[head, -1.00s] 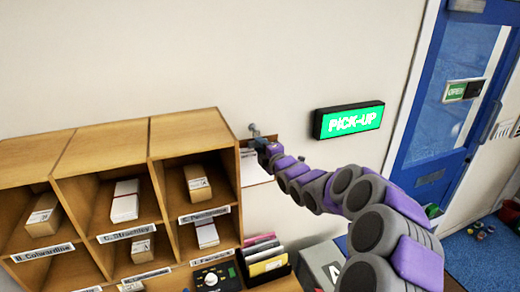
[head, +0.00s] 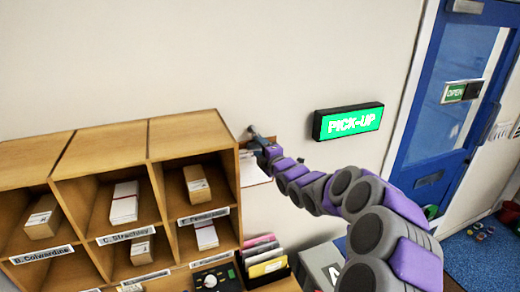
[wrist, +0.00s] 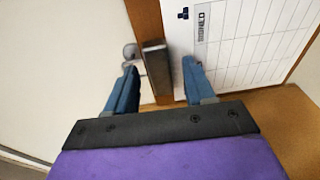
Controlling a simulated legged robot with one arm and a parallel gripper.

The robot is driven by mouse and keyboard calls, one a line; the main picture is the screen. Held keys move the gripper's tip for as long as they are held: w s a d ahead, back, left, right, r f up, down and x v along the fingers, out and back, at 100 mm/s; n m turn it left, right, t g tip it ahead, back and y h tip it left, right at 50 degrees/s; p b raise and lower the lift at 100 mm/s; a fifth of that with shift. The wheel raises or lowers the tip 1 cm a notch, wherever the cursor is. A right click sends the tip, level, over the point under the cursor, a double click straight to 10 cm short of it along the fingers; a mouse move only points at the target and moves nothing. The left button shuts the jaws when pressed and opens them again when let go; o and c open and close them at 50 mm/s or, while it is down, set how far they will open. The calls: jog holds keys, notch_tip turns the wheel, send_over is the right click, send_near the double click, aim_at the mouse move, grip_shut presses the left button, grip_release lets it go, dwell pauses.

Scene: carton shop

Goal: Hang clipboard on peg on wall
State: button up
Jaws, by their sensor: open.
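The clipboard (head: 254,170) is by the wall just right of the wooden shelf, mostly hidden behind the shelf and my arm. In the wrist view its brown board carries white gridded paper (wrist: 240,45) and a dark metal clip (wrist: 156,70). A silvery peg (wrist: 130,52) shows right beside the clip; I cannot tell if it passes through the clipboard. My gripper (wrist: 160,76) is open, its blue fingers apart on either side of the clip. In the head view my gripper (head: 259,143) is at the clipboard's top.
The wooden pigeonhole shelf (head: 110,140) with several small cartons stands close left of my gripper. A lit PICK-UP sign (head: 348,121) is on the wall to the right. Folders (head: 262,255) and a grey box (head: 322,265) are below. A blue door (head: 450,110) is at far right.

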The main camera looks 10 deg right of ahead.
jog(key=b+v, duration=0.4)
jog(key=v, duration=1.2)
jog(key=s+d+f+m+g+h+b, duration=0.1)
jog(key=s+f+m+g+h+b, duration=0.2)
jog(key=s+f+m+g+b, duration=0.5)
jog(key=s+f+m+g+h+b, duration=0.1)
jog(key=s+f+m+h+b, duration=0.15)
jog(key=s+f, duration=0.7)
jog(key=s+a+f+m+g+b, duration=0.2)
jog(key=s+f+m+g, duration=0.1)
jog(key=s, duration=0.6)
jog(key=s+a+f+m+g+b, duration=0.1)
jog(key=s+f+m+g+b, duration=0.2)
jog(key=s, duration=0.6)
jog(key=s+a+f+m+g+b, duration=0.2)
jog(key=s+f+m+g, duration=0.2)
jog(key=s+f, duration=0.3)
jog(key=shift+s+a+m+b, duration=0.4)
jog(key=shift+s+m, duration=0.15)
jog(key=shift+s, duration=0.55)
jog(key=shift+f, duration=0.1)
